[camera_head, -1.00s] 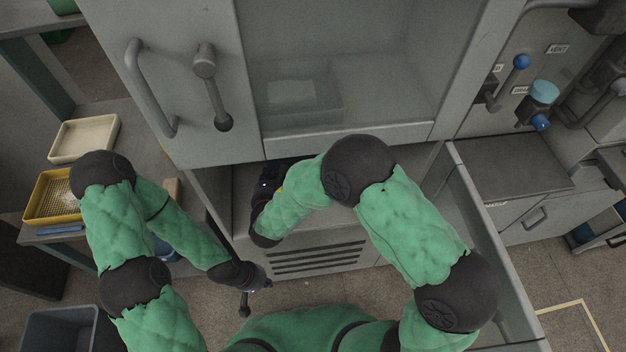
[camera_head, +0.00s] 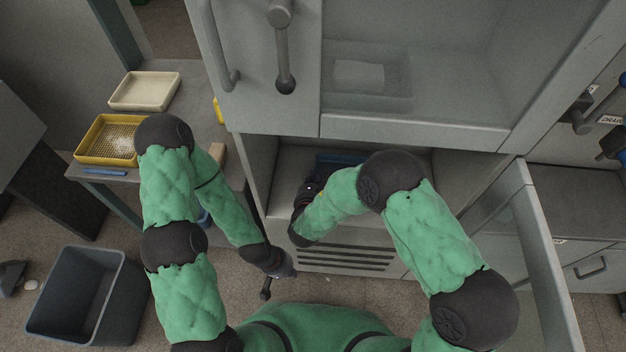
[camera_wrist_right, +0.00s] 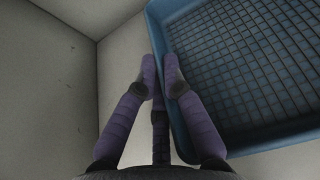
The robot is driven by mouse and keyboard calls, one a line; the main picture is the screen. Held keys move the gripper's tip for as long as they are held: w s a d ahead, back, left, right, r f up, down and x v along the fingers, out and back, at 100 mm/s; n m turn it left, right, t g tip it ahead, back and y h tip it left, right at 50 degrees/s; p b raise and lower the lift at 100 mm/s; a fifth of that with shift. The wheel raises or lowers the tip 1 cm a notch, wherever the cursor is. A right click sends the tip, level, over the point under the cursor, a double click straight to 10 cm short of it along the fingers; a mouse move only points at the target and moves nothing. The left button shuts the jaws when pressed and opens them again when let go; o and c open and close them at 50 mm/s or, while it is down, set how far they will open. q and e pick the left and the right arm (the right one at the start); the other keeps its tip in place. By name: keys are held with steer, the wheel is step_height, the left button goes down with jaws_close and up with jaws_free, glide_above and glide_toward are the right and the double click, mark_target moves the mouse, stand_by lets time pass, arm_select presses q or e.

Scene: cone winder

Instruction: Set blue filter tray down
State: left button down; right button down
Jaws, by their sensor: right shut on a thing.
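The blue filter tray (camera_wrist_right: 245,75) fills the right side of the right wrist view, with a dark mesh floor and a raised rim. A strip of the tray (camera_head: 342,160) shows in the head view, inside the cabinet's open lower compartment (camera_head: 262,180). My right gripper (camera_wrist_right: 160,65) is shut on the tray's near-left wall, with fingertips close together at the rim. Most of the tray is hidden in the head view by my right arm and the cabinet. I cannot tell whether it touches the compartment floor. My left gripper (camera_head: 268,287) hangs low before the cabinet, apart from the tray; its finger state is unclear.
The compartment's walls (camera_wrist_right: 60,40) stand close to the left of my right gripper. An open door (camera_head: 545,245) stands at right. A side table at left holds a yellow tray (camera_head: 92,140) and a cream tray (camera_head: 145,90). A grey bin (camera_head: 85,295) stands on the floor.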

steer(key=c, duration=1.4)
jaws_free()
steer(key=shift+o, duration=0.2)
steer(key=p+v, duration=0.4)
steer(key=v, duration=0.6)
steer(key=shift+s+a+r, duration=0.1)
steer(key=shift+s+r, duration=0.2)
steer(key=shift+r, duration=0.05)
steer(key=shift+s+r, duration=0.15)
steer(key=shift+s, duration=0.45)
